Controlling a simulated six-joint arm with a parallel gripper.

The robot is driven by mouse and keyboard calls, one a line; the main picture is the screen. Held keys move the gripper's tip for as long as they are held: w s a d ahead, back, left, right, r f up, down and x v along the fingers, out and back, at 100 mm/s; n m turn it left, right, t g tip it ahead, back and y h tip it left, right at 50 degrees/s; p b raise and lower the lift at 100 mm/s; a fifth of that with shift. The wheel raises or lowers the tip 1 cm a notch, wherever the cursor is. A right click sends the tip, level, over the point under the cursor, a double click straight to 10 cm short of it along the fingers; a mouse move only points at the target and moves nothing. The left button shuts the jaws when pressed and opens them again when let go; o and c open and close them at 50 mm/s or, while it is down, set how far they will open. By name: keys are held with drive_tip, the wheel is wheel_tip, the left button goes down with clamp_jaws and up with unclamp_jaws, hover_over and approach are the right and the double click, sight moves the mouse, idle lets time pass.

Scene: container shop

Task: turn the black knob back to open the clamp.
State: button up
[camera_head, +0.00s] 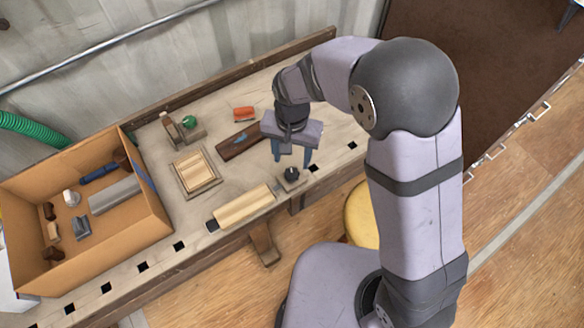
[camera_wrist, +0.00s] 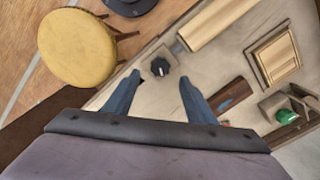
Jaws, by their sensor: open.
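The black knob (camera_head: 292,172) sits on a small grey base near the front edge of the workbench. In the wrist view the black knob (camera_wrist: 160,67) shows between and just beyond my fingertips, with a metal part beside it. My gripper (camera_head: 291,156) is open and empty, pointing down above the knob. In the wrist view my gripper (camera_wrist: 160,78) has its two blue fingers spread, one either side of the knob. I cannot tell whether they touch it. The clamp's jaw state is not clear.
A pale wooden block (camera_head: 243,206) lies left of the knob. A framed wooden piece (camera_head: 196,173), a green knob (camera_head: 190,122), a dark wooden bar (camera_head: 238,141) and an orange item (camera_head: 244,114) are on the bench. A cardboard box (camera_head: 150,222) stands left; a yellow stool (camera_head: 358,215) is in front.

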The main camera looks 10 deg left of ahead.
sight(292, 173)
drive_tip(key=m, duration=0.4)
drive_tip(key=shift+f, duration=0.1)
drive_tip(key=shift+f+p, duration=0.9)
drive_tip(key=shift+f, duration=2.65)
drive_tip(key=c, duration=1)
